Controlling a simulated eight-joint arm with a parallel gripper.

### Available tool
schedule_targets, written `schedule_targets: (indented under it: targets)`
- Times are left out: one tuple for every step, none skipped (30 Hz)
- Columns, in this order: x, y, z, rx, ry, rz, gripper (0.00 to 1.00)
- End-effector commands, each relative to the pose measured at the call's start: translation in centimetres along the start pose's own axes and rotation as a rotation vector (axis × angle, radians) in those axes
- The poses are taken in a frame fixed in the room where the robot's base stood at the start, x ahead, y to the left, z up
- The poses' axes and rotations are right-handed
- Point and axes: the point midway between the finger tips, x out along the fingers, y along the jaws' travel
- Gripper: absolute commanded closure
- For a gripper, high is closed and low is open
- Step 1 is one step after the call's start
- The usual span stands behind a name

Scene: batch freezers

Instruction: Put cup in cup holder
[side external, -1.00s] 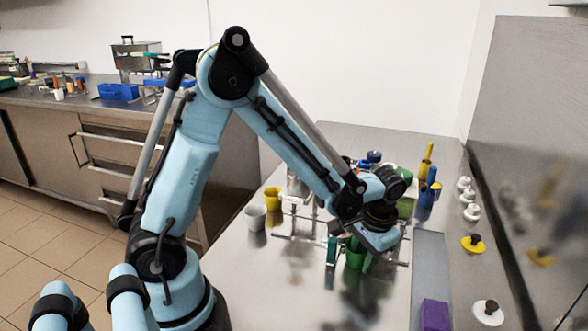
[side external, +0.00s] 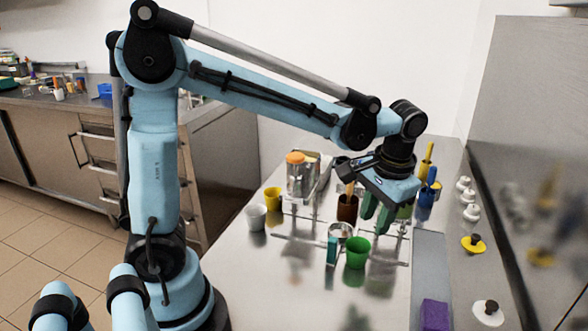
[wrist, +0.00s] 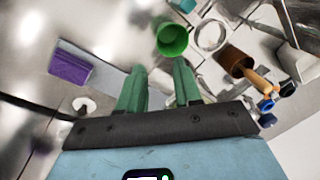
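A green cup (side external: 355,254) stands upright on the steel table. It also shows in the wrist view (wrist: 172,42), ahead of the fingers. A round metal ring (side external: 341,230), which looks like a cup holder, is just behind the cup. It shows in the wrist view (wrist: 211,36) to the right of the cup, with no cup inside. My gripper (side external: 376,222) is above and behind the cup, clear of it. Its two green fingers are apart with nothing between them, as the wrist view (wrist: 160,68) shows. Whether the cup touches the metal stand is unclear.
A teal block (side external: 332,250) stands left of the cup. A brown cup (side external: 347,208) with a wooden handle is behind. White (side external: 256,217) and yellow (side external: 272,199) cups stand left. A purple block (side external: 435,315) is front right. The front table area is clear.

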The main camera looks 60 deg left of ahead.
Motion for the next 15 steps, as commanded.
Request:
schedule_targets:
  targets:
    - [-0.2,-0.2,0.4,0.001,0.015,0.007,0.66]
    - [-0.4,-0.4,0.6,0.003,0.030,0.014,0.66]
    - [-0.6,-0.6,1.0,0.006,0.053,0.025,0.66]
    - [-0.8,-0.8,1.3,0.008,0.074,0.035,0.66]
    - [-1.0,-1.0,1.7,0.010,0.098,0.046,0.66]
    - [-1.2,-1.2,2.2,0.014,0.132,0.059,0.66]
    - [-1.3,-1.4,2.6,0.016,0.160,0.070,0.66]
    - [-1.4,-1.6,3.0,0.019,0.188,0.080,0.66]
    - [-1.6,-1.8,3.5,0.022,0.224,0.093,0.66]
    - [-1.6,-2.0,3.9,0.023,0.253,0.102,0.66]
    - [-1.7,-2.1,4.2,0.026,0.281,0.110,0.66]
    - [-1.7,-2.3,4.7,0.028,0.319,0.121,0.66]
    - [-1.7,-2.4,5.1,0.029,0.347,0.128,0.66]
    - [-1.7,-2.5,5.5,0.030,0.375,0.135,0.66]
    - [-1.6,-2.7,5.9,0.030,0.412,0.142,0.66]
